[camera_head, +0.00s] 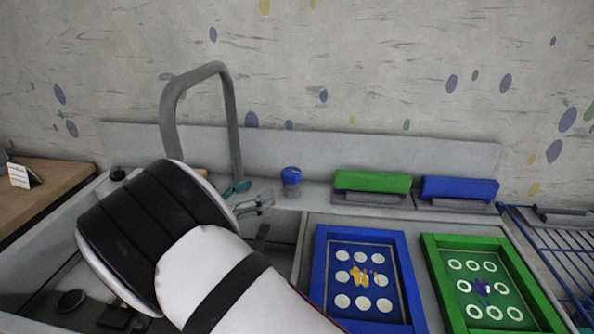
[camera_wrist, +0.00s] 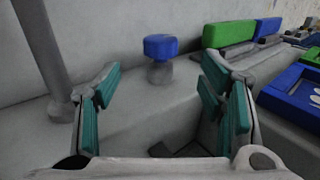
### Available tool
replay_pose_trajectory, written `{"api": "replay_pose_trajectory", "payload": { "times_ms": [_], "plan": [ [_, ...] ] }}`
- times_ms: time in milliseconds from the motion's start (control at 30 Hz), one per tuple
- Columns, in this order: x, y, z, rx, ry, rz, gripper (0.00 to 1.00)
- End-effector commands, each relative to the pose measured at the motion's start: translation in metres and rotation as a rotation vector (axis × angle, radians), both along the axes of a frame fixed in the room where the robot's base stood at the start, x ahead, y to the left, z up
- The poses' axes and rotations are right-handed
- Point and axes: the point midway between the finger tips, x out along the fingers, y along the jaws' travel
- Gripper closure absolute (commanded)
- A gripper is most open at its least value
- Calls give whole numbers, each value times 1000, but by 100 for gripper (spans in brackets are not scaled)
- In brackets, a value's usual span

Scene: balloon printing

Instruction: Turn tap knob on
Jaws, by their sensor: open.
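The tap knob has a blue cap (camera_head: 291,174) on a grey stem and stands on the sink ledge, right of the tall grey tap spout (camera_head: 228,110). In the wrist view the blue knob (camera_wrist: 160,46) is ahead of my gripper, between the fingers and a little beyond them. My gripper (camera_head: 248,197) is at the ledge, left of the knob and apart from it in the head view. In the wrist view my gripper (camera_wrist: 158,95) is open and empty, with teal pads on both fingers. My arm hides part of the sink.
A green block (camera_head: 372,181) and a blue block (camera_head: 459,188) lie on the ledge right of the knob. A blue frame (camera_head: 319,270) and a green frame (camera_head: 445,285) lie in front. A blue wire rack (camera_head: 548,255) is far right. A wooden counter (camera_head: 45,200) is left.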

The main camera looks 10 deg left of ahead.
Motion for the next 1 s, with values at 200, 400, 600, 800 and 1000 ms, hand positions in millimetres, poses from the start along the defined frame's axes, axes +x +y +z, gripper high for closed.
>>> {"api": "replay_pose_trajectory", "payload": {
  "times_ms": [200, 400, 600, 800, 1000],
  "plan": [
    [31, -27, 1, 0, -2, -6, 36],
    [62, -51, 0, 0, -1, -4, 36],
    [86, -70, 0, 1, -2, -3, 36],
    [98, -79, 0, 1, -1, -2, 36],
    [100, -80, 1, 1, -1, -2, 36]
  ]
}}
